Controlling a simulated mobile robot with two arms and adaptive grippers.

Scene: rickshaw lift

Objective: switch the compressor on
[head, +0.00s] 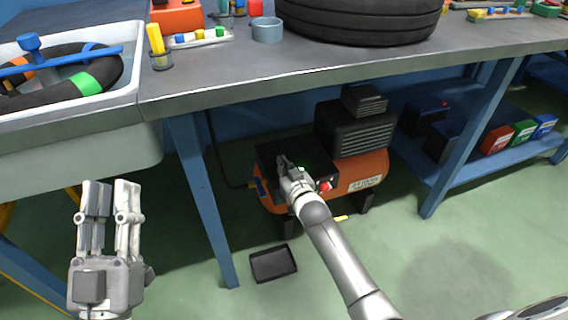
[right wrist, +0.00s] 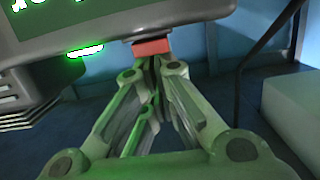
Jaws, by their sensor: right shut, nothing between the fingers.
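The compressor (head: 365,170) stands on the floor under the workbench, with an orange tank and a black ribbed motor. My right gripper (head: 283,163) reaches down to its dark panel box (head: 268,156), where a small green light shows. A red knob (head: 325,186) is beside the gripper. In the right wrist view my right gripper (right wrist: 153,62) is shut and empty, its tips right at a red switch (right wrist: 151,46) under the panel's edge; contact is hard to tell. A lit green display (right wrist: 60,15) shows above. My left gripper (head: 111,185) is open and empty at the lower left.
The workbench top (head: 330,76) overhangs the compressor, with a blue leg (head: 205,200) to its left. A black tray (head: 273,263) lies on the floor. A lower shelf (head: 450,165) with boxes is at the right. A sink (head: 75,150) stands at the left.

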